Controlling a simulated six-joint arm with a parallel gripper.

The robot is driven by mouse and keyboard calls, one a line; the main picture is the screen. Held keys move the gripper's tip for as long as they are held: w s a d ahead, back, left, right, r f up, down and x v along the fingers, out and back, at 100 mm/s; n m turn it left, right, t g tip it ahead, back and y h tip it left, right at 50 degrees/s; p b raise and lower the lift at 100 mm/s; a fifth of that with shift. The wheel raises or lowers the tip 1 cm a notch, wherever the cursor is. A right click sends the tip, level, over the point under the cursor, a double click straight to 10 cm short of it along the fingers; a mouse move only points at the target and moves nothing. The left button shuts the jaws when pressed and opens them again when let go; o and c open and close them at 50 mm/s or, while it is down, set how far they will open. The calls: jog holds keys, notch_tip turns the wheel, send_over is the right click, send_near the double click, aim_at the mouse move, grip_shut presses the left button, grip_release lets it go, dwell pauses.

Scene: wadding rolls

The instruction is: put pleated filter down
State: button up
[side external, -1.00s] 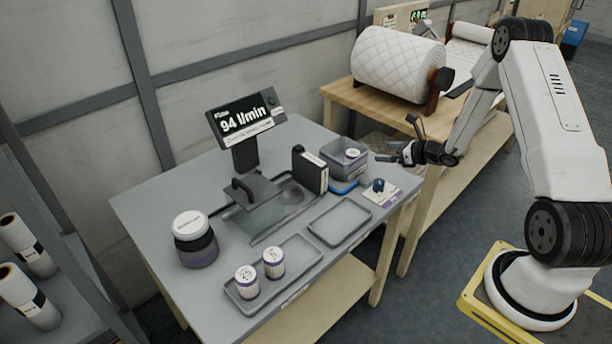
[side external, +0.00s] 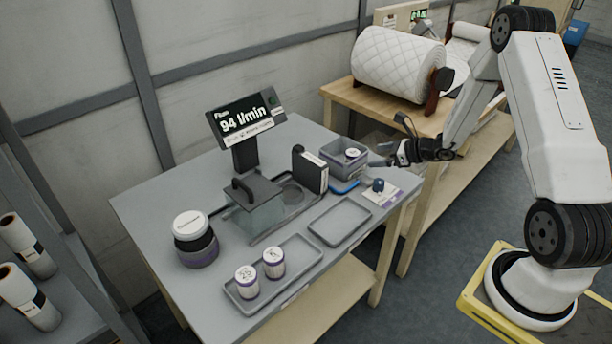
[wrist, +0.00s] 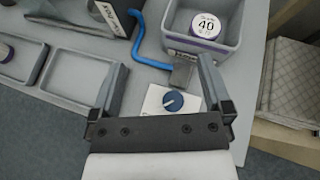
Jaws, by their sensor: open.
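My gripper (wrist: 158,88) is open and empty, its fingers spread wide in the wrist view. In the side view my gripper (side external: 384,160) is at the table's right edge, beside the grey bin. A white round canister marked 40 (wrist: 206,26) stands in the grey bin (wrist: 236,42), apart from my fingers. In the side view the canister (side external: 352,154) shows in the bin (side external: 347,171). Two similar white canisters (side external: 247,282) (side external: 274,262) stand in the front tray (side external: 302,270). No pleats are visible on them, so I cannot tell which thing is the pleated filter.
A blue knob on a white plate (wrist: 174,102) and a blue hose (wrist: 148,58) lie below my gripper. A black upright case (side external: 311,168), a test stand with a display (side external: 246,119) and a dark jar (side external: 195,240) stand on the table. The smaller tray (side external: 340,222) is empty.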

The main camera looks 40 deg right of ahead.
jog(key=s+a+r+n+g+y, duration=0.1)
jog(key=s+a+r+n+g, duration=0.2)
jog(key=a+n, duration=0.4)
jog(key=s+a+r+n+g+y, duration=0.1)
jog(key=s+a+n+g, duration=0.3)
jog(key=a, duration=0.5)
jog(key=s+a+r+n+g+h, duration=0.1)
jog(key=s+a+r+n+h, duration=0.1)
jog(key=n, duration=0.8)
jog(key=s+a+r+n+g+h, duration=0.1)
jog(key=s+a+r+n+h, duration=0.2)
jog(key=s+n, duration=0.3)
jog(key=a+n+h, duration=0.1)
jog(key=n, duration=0.3)
jog(key=shift+s+a+r, duration=0.15)
jog(key=shift+s+a, duration=0.1)
jog(key=shift+a, duration=0.15)
